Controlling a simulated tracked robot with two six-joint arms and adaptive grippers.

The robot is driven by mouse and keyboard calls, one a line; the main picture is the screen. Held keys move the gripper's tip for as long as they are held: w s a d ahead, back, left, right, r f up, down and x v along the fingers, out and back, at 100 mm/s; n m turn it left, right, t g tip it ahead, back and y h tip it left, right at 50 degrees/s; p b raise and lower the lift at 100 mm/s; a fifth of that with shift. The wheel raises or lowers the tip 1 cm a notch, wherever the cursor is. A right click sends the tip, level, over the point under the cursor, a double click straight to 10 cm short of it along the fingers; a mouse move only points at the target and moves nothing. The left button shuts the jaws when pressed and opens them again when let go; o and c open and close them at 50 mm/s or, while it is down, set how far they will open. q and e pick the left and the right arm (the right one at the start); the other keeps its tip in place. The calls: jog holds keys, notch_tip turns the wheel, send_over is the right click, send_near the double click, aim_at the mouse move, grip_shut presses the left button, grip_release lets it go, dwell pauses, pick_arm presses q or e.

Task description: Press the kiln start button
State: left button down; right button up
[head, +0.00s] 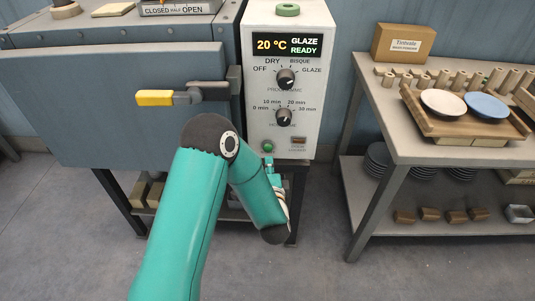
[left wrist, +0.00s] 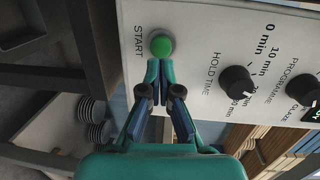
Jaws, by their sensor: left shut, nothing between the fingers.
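The green round start button (head: 268,147) sits low on the white kiln control panel (head: 256,98). In the left wrist view the button (left wrist: 162,45) stands beside the word START. My left gripper (head: 268,163) is shut and empty, its tips just below the button in the head view. In the left wrist view the closed fingertips (left wrist: 160,66) reach the button's edge; I cannot tell whether they touch it. The display (head: 286,46) reads 20 °C, GLAZE READY. My right gripper is out of view.
The programme knob (head: 286,79) and hold time knob (head: 284,117) are above the button. A small orange-brown indicator (head: 298,141) is right of it. The kiln door (head: 110,100) with its yellow-tipped handle (head: 155,97) is left. A workbench (head: 440,150) with plates stands right.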

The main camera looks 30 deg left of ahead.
aim_at(268, 149)
pick_arm(q)
jog(key=shift+x, duration=2.05)
jog(key=shift+w+a+f+b, duration=0.1)
jog(key=shift+w+a+b, duration=0.25)
jog(key=shift+w, duration=0.15)
jog(key=shift+w+a+r, duration=0.15)
jog(key=shift+w+r, duration=0.05)
jog(key=shift+r, duration=0.2)
jog(key=shift+f, duration=0.1)
jog(key=shift+s+d, duration=0.2)
jog(key=shift+d, duration=0.05)
jog(key=v, duration=1.3)
jog(key=shift+s+d+b, duration=0.15)
jog(key=shift+s+b, duration=0.15)
jog(key=shift+b, duration=0.1)
